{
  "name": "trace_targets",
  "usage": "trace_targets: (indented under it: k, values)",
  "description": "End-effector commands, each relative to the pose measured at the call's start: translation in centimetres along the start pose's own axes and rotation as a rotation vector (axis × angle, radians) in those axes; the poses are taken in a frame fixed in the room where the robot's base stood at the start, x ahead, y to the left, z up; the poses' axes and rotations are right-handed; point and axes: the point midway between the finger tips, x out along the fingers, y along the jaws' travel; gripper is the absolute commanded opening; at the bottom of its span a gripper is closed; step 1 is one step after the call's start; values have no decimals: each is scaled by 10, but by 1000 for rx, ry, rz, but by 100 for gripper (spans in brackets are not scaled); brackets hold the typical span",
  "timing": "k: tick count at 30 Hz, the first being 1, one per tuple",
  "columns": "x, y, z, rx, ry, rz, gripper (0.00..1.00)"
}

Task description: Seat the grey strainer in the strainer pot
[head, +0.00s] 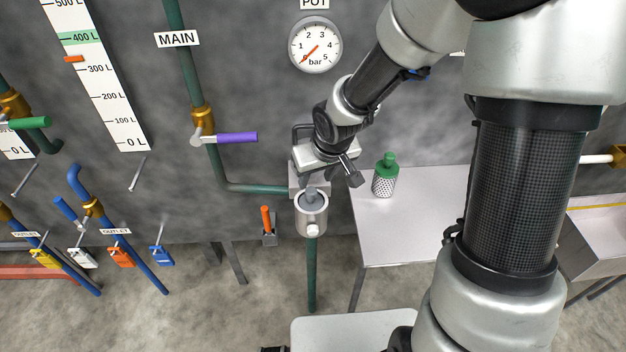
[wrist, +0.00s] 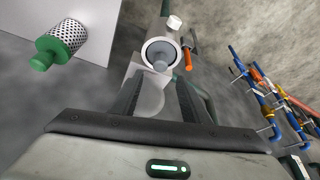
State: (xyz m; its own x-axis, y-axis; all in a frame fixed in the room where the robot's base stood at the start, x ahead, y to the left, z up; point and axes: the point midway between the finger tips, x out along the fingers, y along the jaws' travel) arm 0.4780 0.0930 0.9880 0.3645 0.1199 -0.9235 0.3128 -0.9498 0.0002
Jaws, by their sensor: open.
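The strainer pot (head: 312,216) is a light metal cylinder with a white knob on its front, fixed on a green pipe. The grey strainer (head: 311,198) is in the pot's mouth, with its round grey cap and knob showing inside the rim. The cap also shows in the wrist view (wrist: 160,53), ringed by the pot's rim (wrist: 178,46). The strainer's body is hidden, and I cannot tell how deep it sits. My gripper (head: 333,173) is open and empty, just above the pot. In the wrist view its fingers (wrist: 159,88) are apart, with the cap beyond their tips, not between them.
A green-topped perforated strainer (head: 385,178) stands on the table (head: 415,225) right of the pot. An orange-handled tool or lever (head: 267,222) is left of the pot. A purple-handled valve (head: 235,138) and the POT gauge (head: 316,45) are on the wall. Blue outlet pipes stand far left.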

Motion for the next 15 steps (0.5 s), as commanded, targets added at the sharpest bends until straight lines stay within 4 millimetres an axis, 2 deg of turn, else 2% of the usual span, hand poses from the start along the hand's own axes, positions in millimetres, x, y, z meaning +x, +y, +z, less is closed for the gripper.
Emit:
trace_targets:
  k: [1,6,15]
  values:
    - [-12,1,-1,2,1,2,42]
    - [-27,0,0,1,0,0,42]
    - [-30,0,0,-1,-1,0,42]
